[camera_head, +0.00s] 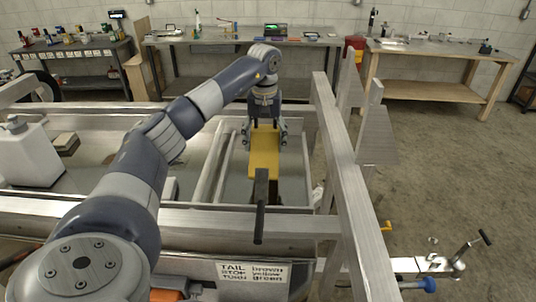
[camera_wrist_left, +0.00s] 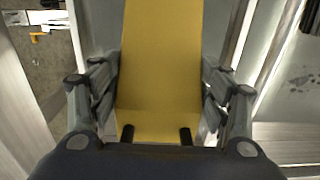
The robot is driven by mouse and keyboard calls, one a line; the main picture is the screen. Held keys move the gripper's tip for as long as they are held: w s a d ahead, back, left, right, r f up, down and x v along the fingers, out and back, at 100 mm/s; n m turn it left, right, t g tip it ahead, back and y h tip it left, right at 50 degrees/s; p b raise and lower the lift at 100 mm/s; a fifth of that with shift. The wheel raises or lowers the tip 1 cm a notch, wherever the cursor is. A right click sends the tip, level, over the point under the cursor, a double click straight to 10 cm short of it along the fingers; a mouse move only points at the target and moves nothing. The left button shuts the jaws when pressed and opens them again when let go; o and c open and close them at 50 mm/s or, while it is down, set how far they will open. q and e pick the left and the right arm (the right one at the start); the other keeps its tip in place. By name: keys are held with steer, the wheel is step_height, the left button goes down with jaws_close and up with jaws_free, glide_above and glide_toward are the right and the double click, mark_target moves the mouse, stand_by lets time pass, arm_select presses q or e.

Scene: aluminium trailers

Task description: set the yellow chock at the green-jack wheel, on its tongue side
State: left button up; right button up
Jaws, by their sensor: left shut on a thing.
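The yellow chock (camera_head: 264,152) is held by my left gripper (camera_head: 265,132) above the aluminium trailer frame in the middle of the head view. In the left wrist view the chock (camera_wrist_left: 160,65) fills the space between the two dark fingers (camera_wrist_left: 160,95), which are shut on its sides. A dark bar (camera_head: 261,205) shows just below the chock in the head view; I cannot tell whether it belongs to it. No green jack is recognisable. A dark wheel (camera_head: 42,87) is partly visible at the far left; I cannot tell whose it is. My right gripper is not in view.
Trailer rails surround the held chock, with a long rail (camera_head: 345,170) and uprights (camera_head: 374,135) to its right. A jack with a black handle (camera_head: 468,248) stands at the lower right. Workbenches (camera_head: 235,38) line the back wall. The floor (camera_head: 450,150) at right is clear.

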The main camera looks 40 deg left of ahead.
mark_target(266, 156)
arm_select(q)
steer(key=shift+w+a+f, duration=0.1)
steer(key=shift+a+f, duration=0.1)
steer(key=shift+f, duration=0.6)
steer(key=shift+w+f+p, duration=0.2)
steer(key=shift+f+p, duration=0.25)
steer(key=shift+f, duration=0.15)
step_height(266, 156, down, 3)
steer(key=shift+w+d+r+p, duration=0.1)
steer(key=shift+w+d+p, duration=0.05)
steer(key=shift+p, duration=0.4)
steer(key=shift+f, duration=0.2)
steer(key=o, duration=1.4)
steer(key=shift+o, duration=0.7)
steer(key=shift+s, duration=0.2)
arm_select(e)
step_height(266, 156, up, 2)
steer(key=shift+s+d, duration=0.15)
